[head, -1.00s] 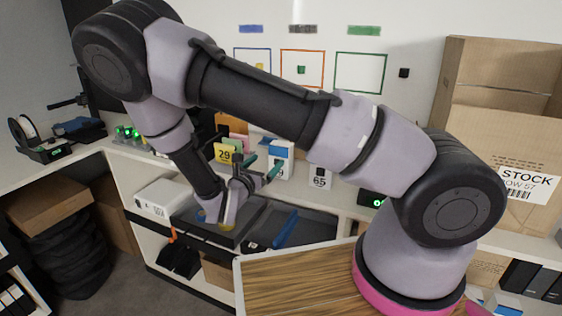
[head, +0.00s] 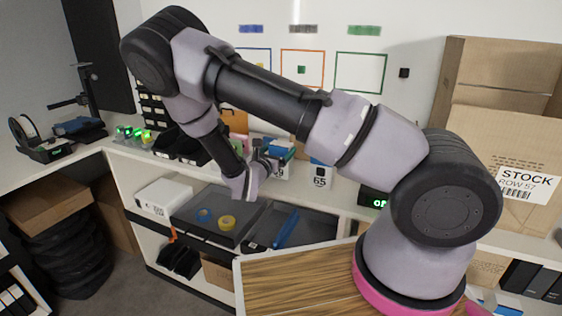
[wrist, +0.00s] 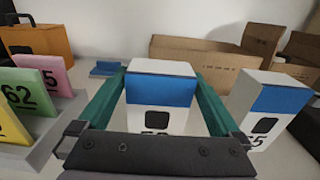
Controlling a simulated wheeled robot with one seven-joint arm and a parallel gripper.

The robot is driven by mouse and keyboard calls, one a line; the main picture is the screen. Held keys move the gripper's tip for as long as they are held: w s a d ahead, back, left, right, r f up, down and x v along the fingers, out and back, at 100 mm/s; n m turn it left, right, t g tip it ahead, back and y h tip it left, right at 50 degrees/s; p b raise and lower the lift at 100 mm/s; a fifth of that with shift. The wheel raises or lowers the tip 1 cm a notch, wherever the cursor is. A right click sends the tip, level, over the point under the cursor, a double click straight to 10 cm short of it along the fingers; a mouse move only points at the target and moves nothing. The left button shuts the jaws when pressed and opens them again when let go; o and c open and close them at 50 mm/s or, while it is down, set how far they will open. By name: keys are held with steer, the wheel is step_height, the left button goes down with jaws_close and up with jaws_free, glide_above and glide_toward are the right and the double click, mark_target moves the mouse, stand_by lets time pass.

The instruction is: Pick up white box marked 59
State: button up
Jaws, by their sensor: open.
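The white box with a blue band (wrist: 161,86) stands upright in the middle of the wrist view. Its number is mostly hidden by my gripper's dark body; only the tops of digits show, the first like a 5. In the head view only a small part of this box (head: 283,173) shows behind my gripper (head: 272,153). In the wrist view my gripper (wrist: 160,80) is open, with one green finger on each side of the box. I cannot tell whether either finger touches it.
A similar box marked 65 (wrist: 265,112) stands close to the right finger. Numbered cards, including green 62 (wrist: 27,92), stand at left. Open cartons (wrist: 205,58) are behind. Below, a dark tray (head: 240,236) holds a blue ring (head: 204,215) and yellow ring (head: 226,222).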

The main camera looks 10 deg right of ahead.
steer(key=c, duration=1.2)
steer(key=shift+c, duration=0.2)
